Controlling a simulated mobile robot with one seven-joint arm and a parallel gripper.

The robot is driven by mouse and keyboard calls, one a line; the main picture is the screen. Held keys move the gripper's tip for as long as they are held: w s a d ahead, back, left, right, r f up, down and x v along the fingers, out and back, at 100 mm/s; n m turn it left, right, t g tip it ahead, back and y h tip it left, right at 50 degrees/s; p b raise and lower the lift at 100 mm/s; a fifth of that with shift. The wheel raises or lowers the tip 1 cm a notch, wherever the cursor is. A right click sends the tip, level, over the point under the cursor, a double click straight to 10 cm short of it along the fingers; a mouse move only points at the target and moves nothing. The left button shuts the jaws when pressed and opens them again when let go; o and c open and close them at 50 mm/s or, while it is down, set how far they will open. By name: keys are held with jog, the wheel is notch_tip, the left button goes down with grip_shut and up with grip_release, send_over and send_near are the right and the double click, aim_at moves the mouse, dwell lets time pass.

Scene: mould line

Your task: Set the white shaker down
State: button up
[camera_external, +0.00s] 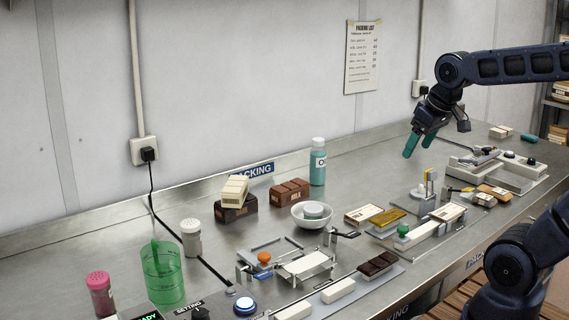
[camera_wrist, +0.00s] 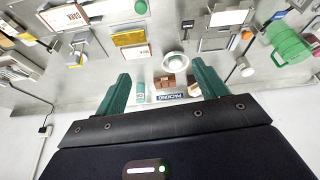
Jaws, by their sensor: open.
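In the wrist view a small whitish shape (camera_wrist: 246,69) near the green cup (camera_wrist: 289,45) looks like the shaker. My gripper (camera_external: 418,146) has two green fingers, spread apart with nothing between them. It hangs above the back right part of the bench, far from the shaker. The fingers also show in the wrist view (camera_wrist: 160,85).
A pink-topped shaker (camera_external: 100,295) stands front left. Chocolate blocks (camera_external: 289,192), a white bowl (camera_external: 312,216) and a teal bottle (camera_external: 318,165) stand mid-bench. Fixtures with knobs (camera_external: 265,259) and trays line the front. Bare steel lies between the shaker and the blocks.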

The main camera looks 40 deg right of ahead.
jog(key=s+d+f+m, duration=0.1)
jog(key=s+d+f, duration=0.1)
jog(key=s, duration=0.4)
jog(key=shift+d, duration=0.15)
